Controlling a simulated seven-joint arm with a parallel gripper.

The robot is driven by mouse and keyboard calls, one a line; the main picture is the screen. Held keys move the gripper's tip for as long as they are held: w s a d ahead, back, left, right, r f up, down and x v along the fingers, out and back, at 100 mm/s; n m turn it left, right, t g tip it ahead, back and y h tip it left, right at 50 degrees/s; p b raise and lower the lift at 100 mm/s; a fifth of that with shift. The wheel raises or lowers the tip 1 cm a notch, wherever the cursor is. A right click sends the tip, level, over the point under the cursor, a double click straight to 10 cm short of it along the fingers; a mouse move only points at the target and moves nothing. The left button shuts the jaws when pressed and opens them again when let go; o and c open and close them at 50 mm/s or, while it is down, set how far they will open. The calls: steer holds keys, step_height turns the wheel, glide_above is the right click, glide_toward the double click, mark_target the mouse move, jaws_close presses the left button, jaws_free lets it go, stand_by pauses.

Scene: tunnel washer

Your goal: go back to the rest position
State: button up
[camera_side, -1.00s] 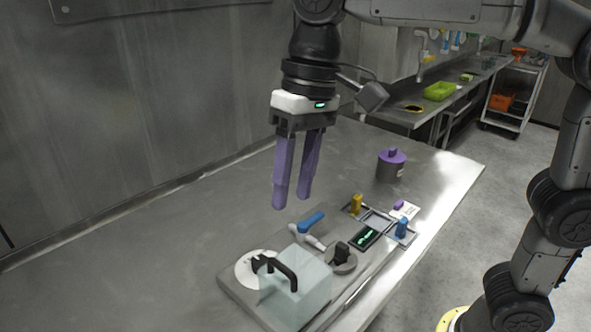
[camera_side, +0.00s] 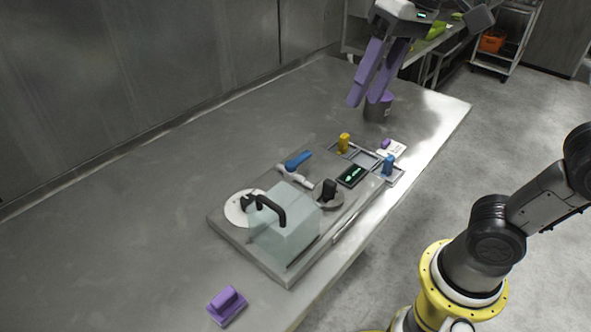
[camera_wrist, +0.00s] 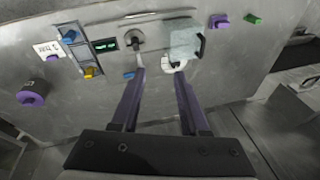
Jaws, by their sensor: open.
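My gripper (camera_side: 376,88) hangs at the top right of the side view, well above the table, with its two purple fingers apart and nothing between them. In the wrist view the fingers (camera_wrist: 158,72) are also apart and empty, with the washer board beyond them. The board (camera_side: 222,224) lies on the metal table and carries a clear box (camera_side: 290,225) with a black handle, a white disc, a black knob (camera_side: 329,190), a blue-handled lever (camera_side: 297,160) and a small green-lit display (camera_side: 351,175).
A grey canister with a purple lid (camera_wrist: 32,94) stands behind the fingers in the side view. Yellow (camera_side: 344,142) and blue (camera_side: 388,165) pegs stand by a tray. A purple block (camera_side: 227,305) lies at the front; a green block (camera_wrist: 254,19) shows in the wrist view. The left tabletop is clear.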

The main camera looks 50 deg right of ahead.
steer(key=s+d+f+n+t+h, duration=0.1)
steer(key=s+d+f, duration=0.2)
steer(key=f, duration=0.3)
steer(key=s+d+f+n+t+h, duration=0.1)
steer(key=s+d+f+t, duration=0.1)
steer(key=s+d+f, duration=0.2)
steer(key=shift+d+f, duration=0.3)
steer(key=shift+f, duration=1.15)
